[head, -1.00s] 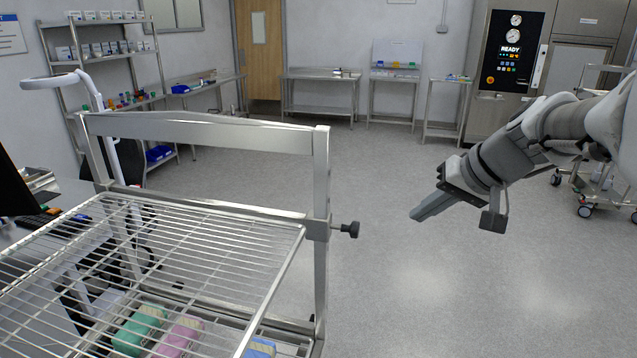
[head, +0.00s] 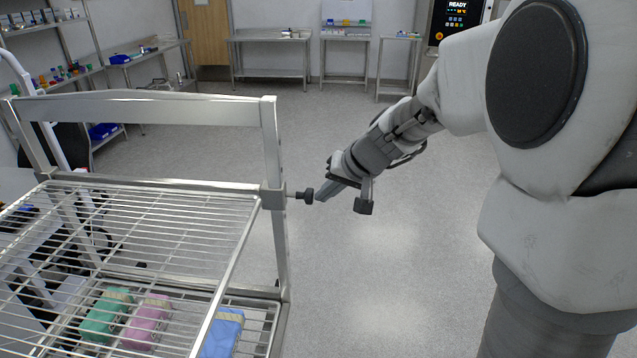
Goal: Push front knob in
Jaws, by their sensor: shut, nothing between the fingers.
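The front knob (head: 307,195) is a small black knob on a short metal stem. It sticks out to the right from the bracket on the right post of the metal rack cart (head: 270,150). My gripper (head: 323,195) is shut and empty. Its fingertips point down and left, right at the outer face of the knob. Whether they touch it I cannot tell. The stem still shows between the knob and the bracket.
The rack's wire shelf (head: 130,230) is at the left, with green, pink and blue items (head: 220,335) below it. Open grey floor (head: 400,290) lies right of the rack. Steel tables (head: 270,60) stand along the back wall.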

